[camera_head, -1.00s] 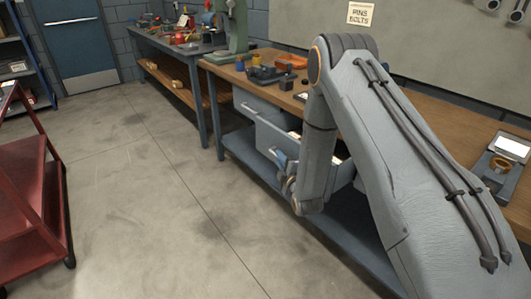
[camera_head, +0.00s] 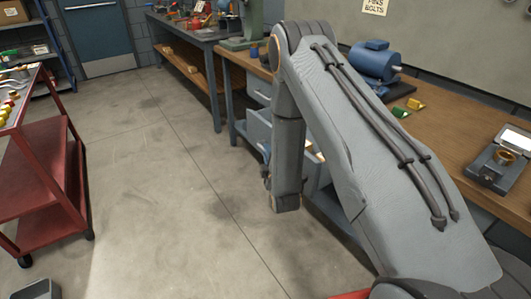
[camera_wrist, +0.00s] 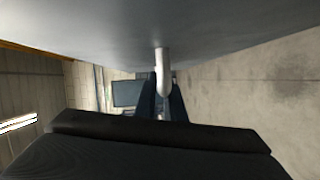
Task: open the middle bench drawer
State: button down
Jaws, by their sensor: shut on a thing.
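The middle bench drawer (camera_head: 258,130) is a grey drawer under the wooden bench top, standing out from the bench. Part of its open inside shows right of my arm, and my forearm hides much of the rest. In the wrist view its grey front (camera_wrist: 130,35) fills the top, with a pale bar handle (camera_wrist: 163,70) sticking out from it. My gripper (camera_wrist: 164,98) has its dark blue fingers on both sides of the handle and is shut on it. In the head view my gripper (camera_head: 266,165) is small and partly hidden at the drawer's front.
Another grey drawer (camera_head: 260,93) beside it looks shut. The bench top (camera_head: 450,140) carries a blue motor (camera_head: 375,62) and a grey device (camera_head: 500,160) at right. A red trolley (camera_head: 50,180) stands at left. The floor (camera_head: 160,190) between is clear.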

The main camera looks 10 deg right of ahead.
jog(key=shift+d+f, duration=0.1)
jog(key=c, duration=1.8)
grip_release()
jog(key=shift+c, duration=0.2)
jog(key=s, duration=0.8)
jog(key=shift+r+b, duration=0.4)
jog(key=shift+b, duration=0.05)
jog(key=shift+w+d, duration=0.1)
